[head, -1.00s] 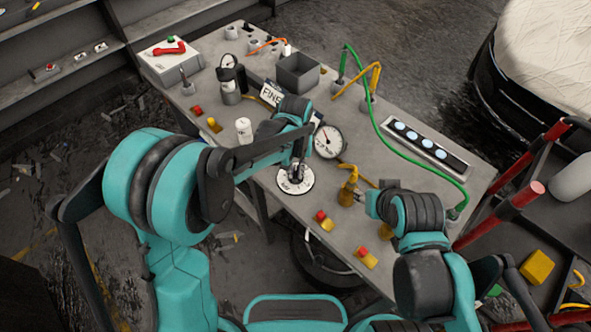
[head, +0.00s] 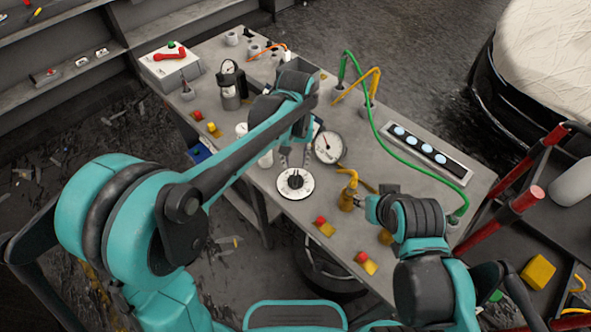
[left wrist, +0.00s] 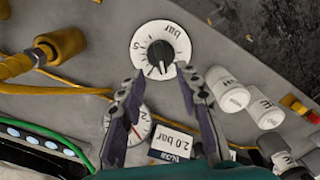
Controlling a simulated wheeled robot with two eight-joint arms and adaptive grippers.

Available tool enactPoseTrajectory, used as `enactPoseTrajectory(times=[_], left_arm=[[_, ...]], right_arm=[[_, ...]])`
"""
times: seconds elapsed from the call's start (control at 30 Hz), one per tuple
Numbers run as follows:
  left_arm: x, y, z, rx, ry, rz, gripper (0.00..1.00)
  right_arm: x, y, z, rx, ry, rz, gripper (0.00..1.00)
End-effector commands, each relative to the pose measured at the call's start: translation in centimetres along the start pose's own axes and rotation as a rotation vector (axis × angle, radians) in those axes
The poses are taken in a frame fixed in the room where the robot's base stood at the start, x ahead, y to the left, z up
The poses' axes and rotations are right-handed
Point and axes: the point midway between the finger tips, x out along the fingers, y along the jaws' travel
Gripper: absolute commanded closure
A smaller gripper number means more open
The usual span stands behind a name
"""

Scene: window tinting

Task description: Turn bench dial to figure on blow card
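The bench dial (head: 296,183) is a white round plate with a black knob, on the bench's near side. In the left wrist view the dial (left wrist: 148,34) reads "bar" with a few figures; I cannot tell its exact setting. My left gripper (head: 295,161) is open and empty, above and just behind the dial. In the left wrist view its fingers (left wrist: 159,72) stand apart, clear of the knob. The blow card (left wrist: 172,142) reads "2.0 bar" upside down between the fingers. My right gripper (head: 368,203) is beside a brass fitting (head: 347,198); its fingers are too small to judge.
A round gauge (head: 328,147) stands right of my left gripper. White cylinders (left wrist: 232,95) stand close to its fingers. Red and yellow blocks (head: 325,226) lie along the bench's front edge. A green hose (head: 410,150) arches at the right, near a strip of lights (head: 425,150).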

Motion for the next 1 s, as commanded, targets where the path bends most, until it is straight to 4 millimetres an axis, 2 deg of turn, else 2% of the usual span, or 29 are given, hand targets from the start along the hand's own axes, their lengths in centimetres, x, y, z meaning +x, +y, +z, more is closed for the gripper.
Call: enactPoseTrajectory(times=[0.1, 0.3, 0.87, 1.0], left_arm=[[-2.1, 0.0, 0.0, 0.0, 0.0, 0.0, 0.66], [-3.9, 0.0, 0.0, 0.0, 0.0, 0.0, 0.66], [-4.1, -0.1, 0.1, 0.0, 0.001, 0.0, 0.66], [-4.6, -1.2, 0.8, -0.007, 0.027, 0.007, 0.66]], right_arm=[[0.0, 0.0, 0.0, 0.0, 0.0, 0.0, 0.6], [0.0, 0.0, 0.0, 0.0, 0.0, 0.0, 0.6], [0.0, 0.0, 0.0, 0.0, 0.0, 0.0, 0.6], [0.1, 0.0, 0.1, 0.0, 0.0, 0.0, 0.6]])
